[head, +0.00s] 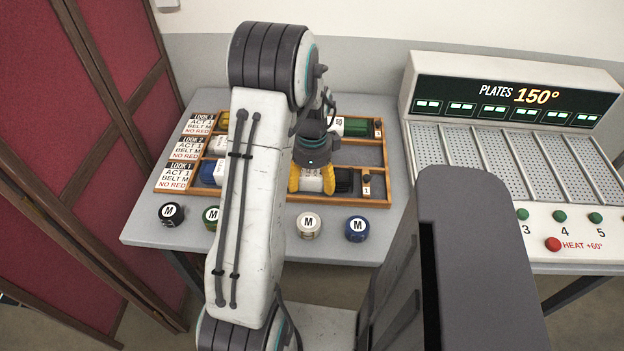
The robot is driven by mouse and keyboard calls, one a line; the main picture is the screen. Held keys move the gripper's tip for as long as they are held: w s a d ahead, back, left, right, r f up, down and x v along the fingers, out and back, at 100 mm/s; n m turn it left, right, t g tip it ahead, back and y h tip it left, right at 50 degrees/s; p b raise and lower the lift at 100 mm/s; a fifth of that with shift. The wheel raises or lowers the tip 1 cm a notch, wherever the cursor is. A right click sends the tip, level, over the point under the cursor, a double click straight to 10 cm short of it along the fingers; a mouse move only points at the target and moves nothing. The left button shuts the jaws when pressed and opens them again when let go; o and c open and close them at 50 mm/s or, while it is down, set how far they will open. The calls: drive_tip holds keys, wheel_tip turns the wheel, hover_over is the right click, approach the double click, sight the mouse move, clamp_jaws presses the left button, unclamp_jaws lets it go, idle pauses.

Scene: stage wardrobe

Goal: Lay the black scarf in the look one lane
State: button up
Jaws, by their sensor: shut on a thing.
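My gripper (312,181), with yellow fingers, is shut on a rolled black scarf with a white label. The scarf's black end (343,180) shows to the right of the fingers. It is at the right part of the front lane of the wooden tray (375,203). I cannot tell whether it touches the lane floor. The front lane's card (176,177) at the left end reads look 1, act 1, belt M, no red. A blue roll (207,172) lies at the left of that lane. My arm hides the middle of the tray.
The back lane holds a yellow roll (205,121) and a green roll (356,127); a white roll (219,145) is in the middle lane. Rolled belts marked M, black (171,214), green (210,216), white (308,225) and blue (357,228), stand before the tray. A hot-plate unit (510,140) stands right.

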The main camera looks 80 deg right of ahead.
sight(312, 175)
drive_tip(key=o, duration=1.3)
drive_tip(key=shift+c, duration=0.2)
drive_tip(key=shift+f, duration=0.1)
wheel_tip(312, 175, up, 12)
drive_tip(key=shift+p, duration=0.35)
